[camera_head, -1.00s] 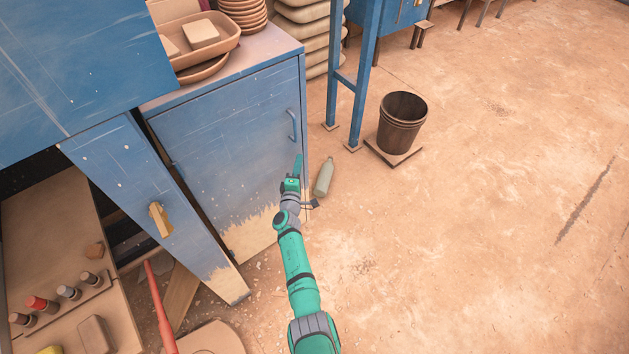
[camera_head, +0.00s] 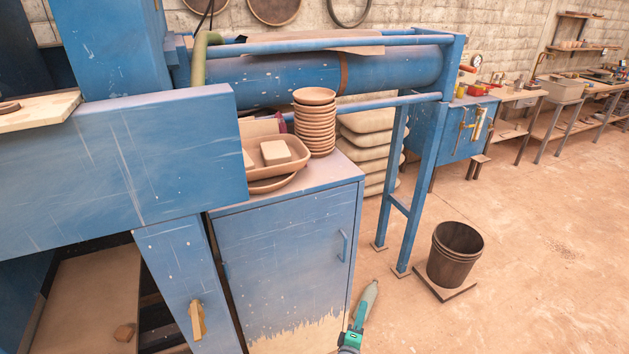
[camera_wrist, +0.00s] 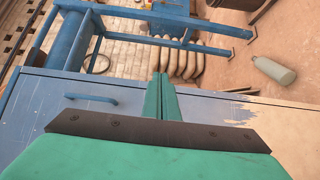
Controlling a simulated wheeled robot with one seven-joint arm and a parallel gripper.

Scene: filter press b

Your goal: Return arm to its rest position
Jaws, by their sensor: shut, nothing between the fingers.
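My gripper (camera_wrist: 161,96) shows in the wrist view as two green fingers pressed together with nothing between them. In the head view my gripper (camera_head: 361,314) is at the bottom edge, in front of the lower right part of the blue cabinet (camera_head: 283,262). Most of my arm is out of the head view. In the wrist view the fingers lie over the cabinet front (camera_wrist: 120,118), to the right of its handle (camera_wrist: 90,98). I cannot tell whether they touch it.
A grey-green bottle (camera_head: 369,297) lies on the floor just beyond my gripper; it also shows in the wrist view (camera_wrist: 274,70). A dark bucket (camera_head: 455,255) stands right of a blue frame leg (camera_head: 417,190). Stacked bowls (camera_head: 316,122) and a tray (camera_head: 270,160) top the cabinet. Open floor lies right.

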